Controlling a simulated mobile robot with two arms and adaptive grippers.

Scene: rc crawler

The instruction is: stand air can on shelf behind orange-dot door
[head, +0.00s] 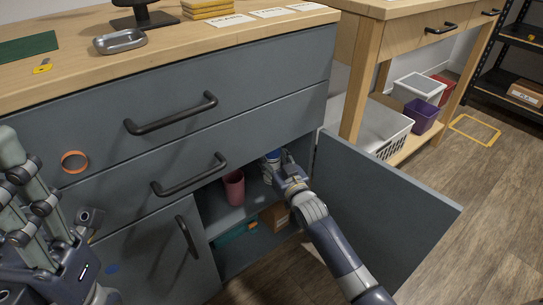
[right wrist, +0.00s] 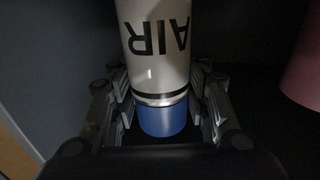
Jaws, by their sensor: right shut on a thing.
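The air can (right wrist: 155,50) is white with black AIR lettering and a blue cap (right wrist: 163,118). My right gripper (head: 274,164) reaches into the open cabinet compartment. It also shows in the right wrist view (right wrist: 160,100), its fingers shut on both sides of the can near the cap. Only a bit of blue cap (head: 272,154) shows in the head view. Whether the can's base touches the shelf (head: 232,215) is hidden. The open door (head: 385,205) swings out to the right; its outer face is hidden. My left gripper (head: 18,160) is raised at the left, away from the cabinet opening.
A pink cup (head: 234,187) stands on the shelf left of my right gripper. A teal item (head: 236,233) and a brown box (head: 275,216) sit below. The left door with a blue dot (head: 112,268) is shut. An orange ring (head: 74,161) is on the cabinet front.

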